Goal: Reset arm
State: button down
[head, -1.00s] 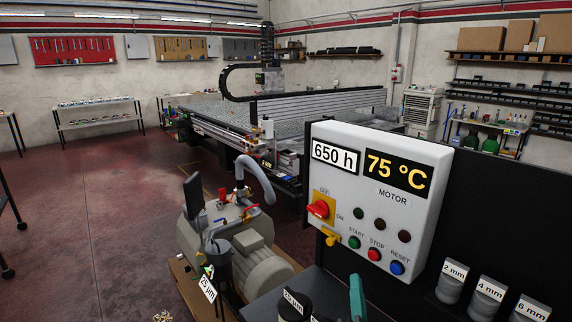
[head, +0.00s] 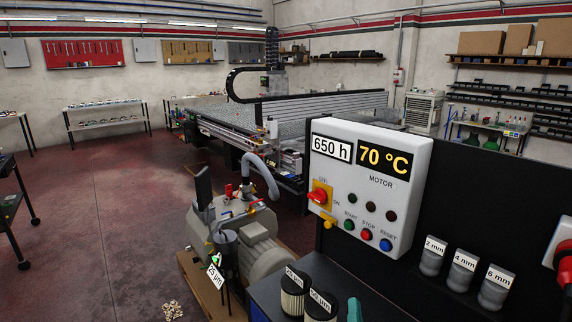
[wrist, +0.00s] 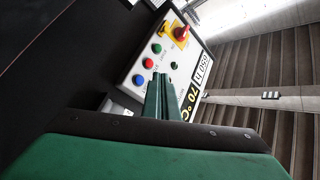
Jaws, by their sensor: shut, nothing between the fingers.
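My gripper (wrist: 163,98) shows in the wrist view as green fingers pressed together, with nothing between them. It points towards the white motor control panel (wrist: 132,62), which appears tilted there. The gap between the fingertips and the panel is hard to judge. In the head view the panel (head: 412,181) stands upright, reading 650 h and 70 °C. It has a red rotary switch on yellow, dark lamps and green, red and blue buttons. A teal-green piece (head: 354,310) shows at the bottom edge of the head view; I cannot tell whether it is my gripper.
A grey vacuum pump (head: 262,268) stands on a pallet left of the panel. Labelled filters (head: 293,293) stand on the bench below it. The 2, 4 and 6 mm cups (head: 463,272) sit at right. A large grid table (head: 225,112) lies behind. The floor at left is mostly clear.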

jog(key=s+a+f+n+g, duration=0.1)
jog(key=s+a+f+n, duration=0.25)
jog(key=s+f, duration=0.55)
jog(key=s+a+f+n+g, duration=0.2)
jog(key=s+a+f, duration=0.3)
jog(key=s+f, duration=0.4)
jog(key=s+a+n+y, duration=0.1)
jog(key=s+a+n, duration=0.2)
jog(key=s, duration=0.8)
jog(key=s+a+n+g+y, duration=0.1)
jog(key=s+a+n, duration=0.3)
jog(key=s, duration=0.7)
jog(key=shift+s+a+f+g+y, duration=0.15)
jog(key=shift+a+f+g+y, duration=0.15)
jog(key=shift+a+y, duration=0.15)
